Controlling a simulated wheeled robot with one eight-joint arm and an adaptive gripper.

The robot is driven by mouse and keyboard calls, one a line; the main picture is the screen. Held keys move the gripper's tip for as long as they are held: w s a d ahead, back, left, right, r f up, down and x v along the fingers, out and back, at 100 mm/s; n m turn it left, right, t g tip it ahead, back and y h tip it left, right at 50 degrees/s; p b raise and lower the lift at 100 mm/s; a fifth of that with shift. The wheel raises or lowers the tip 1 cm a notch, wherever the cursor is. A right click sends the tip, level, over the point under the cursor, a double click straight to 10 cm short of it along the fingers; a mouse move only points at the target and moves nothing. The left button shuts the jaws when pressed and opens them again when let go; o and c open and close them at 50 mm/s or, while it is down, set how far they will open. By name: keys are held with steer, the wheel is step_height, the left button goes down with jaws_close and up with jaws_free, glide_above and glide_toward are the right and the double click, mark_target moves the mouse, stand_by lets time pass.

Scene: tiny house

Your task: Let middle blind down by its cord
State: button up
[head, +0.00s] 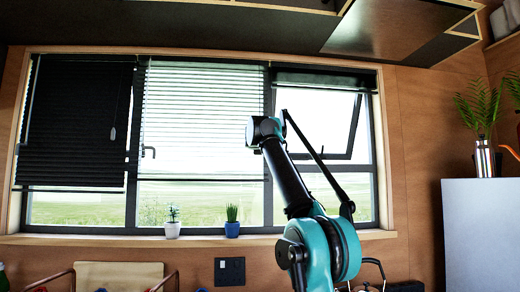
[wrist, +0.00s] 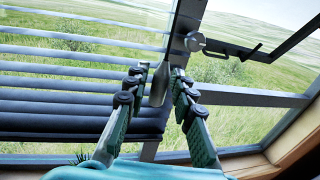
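The middle blind (head: 203,115) hangs over the middle window pane, its slats spread and light showing between them. Its bottom edge is well above the sill. In the wrist view the blind's slats (wrist: 70,75) fill the left side, packed closer at the bottom. My gripper (wrist: 158,77) has one finger on each side of the pull, a gap between the fingertips. I cannot tell whether either finger touches the pull. The head view does not show my gripper clearly.
The left blind (head: 70,120) hangs dark, with its own cord pull (head: 112,133). The right blind (head: 320,79) is gathered up above a tilted-open window (head: 325,120). A white pot (head: 172,230) and a blue pot (head: 232,229) stand on the sill (head: 100,240).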

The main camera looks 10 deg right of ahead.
steer(key=shift+o, duration=0.5)
steer(key=shift+s, duration=0.15)
steer(key=s+a, duration=0.2)
steer(key=s, duration=0.9)
steer(key=shift+s+a, duration=0.2)
steer(key=shift+s, duration=0.05)
steer(key=shift+f, duration=0.1)
steer(key=shift+c, duration=1.3)
steer(key=w+f+y, duration=0.1)
steer(key=w+f, duration=0.1)
steer(key=w+d+f+n+y, duration=0.1)
steer(key=w+f+y, duration=0.1)
steer(key=f, duration=0.1)
steer(key=w+f+n+y, duration=0.1)
steer(key=w+f+y, duration=0.1)
steer(key=shift+d+f, duration=0.15)
steer(key=shift+f, duration=0.05)
jaws_close()
steer(key=s+d+f+n+t+y, duration=0.35)
steer(key=s+d+n+y, duration=0.35)
steer(key=d+y, duration=0.4)
steer(key=w+a+r+y, duration=0.1)
steer(key=w+a+r, duration=0.6)
steer(key=w, duration=0.3)
steer(key=shift+a+g, duration=0.35)
steer(key=shift+a, duration=0.15)
